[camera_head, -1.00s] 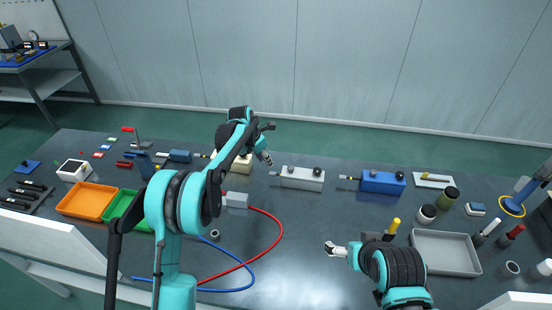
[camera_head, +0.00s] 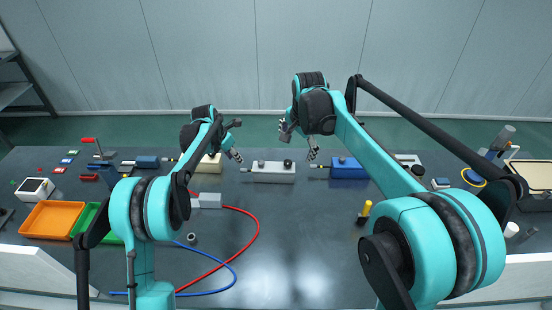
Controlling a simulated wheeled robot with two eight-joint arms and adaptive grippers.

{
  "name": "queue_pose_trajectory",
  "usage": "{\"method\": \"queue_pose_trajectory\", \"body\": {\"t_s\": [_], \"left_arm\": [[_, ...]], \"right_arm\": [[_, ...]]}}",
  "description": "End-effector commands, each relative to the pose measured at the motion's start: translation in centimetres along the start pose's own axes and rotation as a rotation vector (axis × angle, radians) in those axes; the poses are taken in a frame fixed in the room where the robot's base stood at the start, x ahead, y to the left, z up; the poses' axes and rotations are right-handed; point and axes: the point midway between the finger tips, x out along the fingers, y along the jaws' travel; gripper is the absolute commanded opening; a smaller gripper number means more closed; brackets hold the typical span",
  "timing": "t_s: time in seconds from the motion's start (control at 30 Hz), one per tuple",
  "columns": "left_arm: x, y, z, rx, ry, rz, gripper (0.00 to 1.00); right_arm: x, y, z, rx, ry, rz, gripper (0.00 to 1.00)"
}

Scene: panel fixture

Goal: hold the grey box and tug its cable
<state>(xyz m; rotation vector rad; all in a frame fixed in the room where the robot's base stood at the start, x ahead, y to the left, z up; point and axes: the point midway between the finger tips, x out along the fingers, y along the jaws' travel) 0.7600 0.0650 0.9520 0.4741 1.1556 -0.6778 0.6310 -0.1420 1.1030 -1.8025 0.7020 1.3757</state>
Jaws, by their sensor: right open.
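The grey box (camera_head: 273,173) stands at the middle of the bench, with dark knobs on top. A short cable end with a yellowish part (camera_head: 246,170) sticks out of its left side. My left gripper (camera_head: 236,156) is above and left of the grey box, near the cable end and apart from the box. Its finger gap is too small to judge. My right gripper (camera_head: 312,151) is open and empty, pointing down above and right of the grey box, between it and the blue box (camera_head: 347,169).
A cream box (camera_head: 210,164) stands behind my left arm. A light grey block (camera_head: 207,201) sits near a red cable (camera_head: 256,225) and a blue cable (camera_head: 225,285). An orange tray (camera_head: 51,220) and a green tray (camera_head: 84,217) are at left. The front middle is mostly clear.

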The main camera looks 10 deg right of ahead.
Motion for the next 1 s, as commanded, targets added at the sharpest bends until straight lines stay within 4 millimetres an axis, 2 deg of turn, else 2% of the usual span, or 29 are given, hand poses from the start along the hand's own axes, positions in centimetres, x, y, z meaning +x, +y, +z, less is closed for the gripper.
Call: {"method": "queue_pose_trajectory", "body": {"t_s": [0.03, 0.2, 0.5, 0.7, 0.8, 1.0], "left_arm": [[0.0, 0.0, 0.0, 0.0, 0.0, 0.0, 0.34], [0.0, 0.0, 0.0, 0.0, 0.0, 0.0, 0.34], [0.0, 0.0, 0.0, 0.0, 0.0, 0.0, 0.34], [0.0, 0.0, 0.0, 0.0, 0.0, 0.0, 0.34], [0.0, 0.0, 0.0, 0.0, 0.0, 0.0, 0.34], [0.0, 0.0, 0.0, 0.0, 0.0, 0.0, 0.34]], "right_arm": [[1.3, -1.4, -0.5, 0.046, -0.01, 0.015, 0.89], [5.5, -4.8, -1.7, 0.222, -0.037, 0.072, 0.89], [14.6, -8.7, -2.4, 0.528, -0.057, 0.184, 0.89], [19.7, -9.5, -1.9, 0.684, -0.052, 0.246, 0.89], [21.2, -9.5, -1.7, 0.733, -0.049, 0.266, 0.89], [23.0, -9.4, -1.4, 0.769, -0.045, 0.28, 0.89]]}}
